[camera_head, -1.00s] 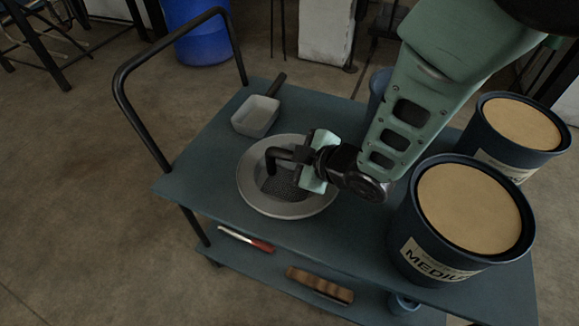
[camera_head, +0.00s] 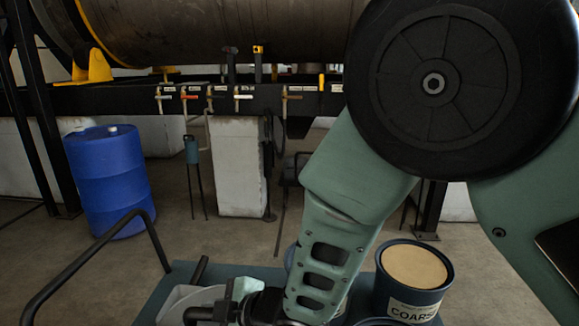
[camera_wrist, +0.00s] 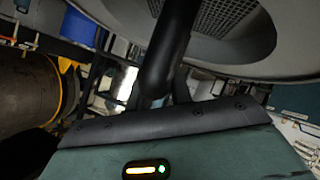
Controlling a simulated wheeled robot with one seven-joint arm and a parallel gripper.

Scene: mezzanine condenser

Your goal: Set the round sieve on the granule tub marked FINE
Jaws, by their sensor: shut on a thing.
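The round sieve, a pale grey dish with a dark mesh and a black handle, shows in the wrist view (camera_wrist: 255,45), where its rim and mesh fill the upper right. My gripper (camera_wrist: 165,90) is shut on its black handle (camera_wrist: 158,75). In the head view the gripper (camera_head: 215,312) is at the bottom edge, partly cut off, with a pale rim of what looks like the sieve (camera_head: 180,297) beside it. A tub with tan granules (camera_head: 412,266) stands at right, its label reading COARSE in part. No label reading FINE is in view.
The blue-green cart top (camera_head: 183,271) with a black rail (camera_head: 95,247) lies at the bottom. A dark handle (camera_head: 198,270) shows behind the sieve. Another tub edge (camera_head: 290,255) is mostly hidden behind my arm. A blue drum (camera_head: 107,180) and a pale pillar (camera_head: 237,165) stand beyond the cart.

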